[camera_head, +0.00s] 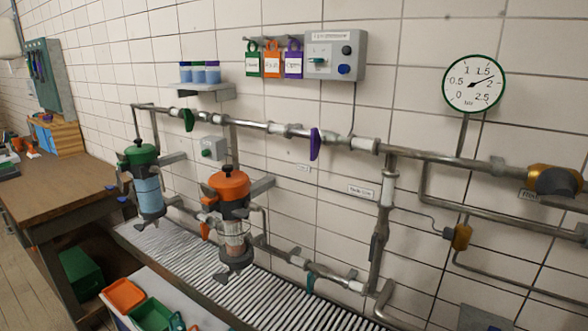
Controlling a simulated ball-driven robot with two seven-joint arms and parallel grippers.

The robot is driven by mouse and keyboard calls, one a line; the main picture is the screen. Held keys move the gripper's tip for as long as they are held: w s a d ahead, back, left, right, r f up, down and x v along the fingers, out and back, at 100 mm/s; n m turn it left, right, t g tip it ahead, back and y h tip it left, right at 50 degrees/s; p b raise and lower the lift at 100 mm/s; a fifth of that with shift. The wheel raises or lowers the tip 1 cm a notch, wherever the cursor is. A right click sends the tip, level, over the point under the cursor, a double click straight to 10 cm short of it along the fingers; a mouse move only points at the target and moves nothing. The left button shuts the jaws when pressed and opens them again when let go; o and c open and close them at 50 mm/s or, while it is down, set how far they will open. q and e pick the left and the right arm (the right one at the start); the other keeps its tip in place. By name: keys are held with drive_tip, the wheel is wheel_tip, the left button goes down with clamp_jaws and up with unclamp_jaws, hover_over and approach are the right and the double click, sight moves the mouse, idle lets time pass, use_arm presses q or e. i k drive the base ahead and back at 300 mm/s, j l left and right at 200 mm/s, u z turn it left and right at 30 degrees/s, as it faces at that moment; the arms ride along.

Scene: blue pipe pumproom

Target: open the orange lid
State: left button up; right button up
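The orange lid (229,184) sits on top of a clear-walled filter housing (235,230) fixed to the pipes in the middle of the view. A dark knob stands up from the lid's centre. The lid appears to be closed on the housing. A similar housing (149,194) with a green lid (138,154) stands to its left, with blue content inside. Neither of my grippers shows in the view, and nothing is touching the orange lid.
Metal pipes with a green handle (188,120) and a purple handle (315,144) run along the tiled wall. Orange (124,295) and green (151,314) trays lie on a surface at the front. A workbench (62,185) is at left, and a slatted grate (200,274) lies below the housings.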

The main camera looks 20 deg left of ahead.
sight(230, 185)
drive_tip(key=u, duration=1.25)
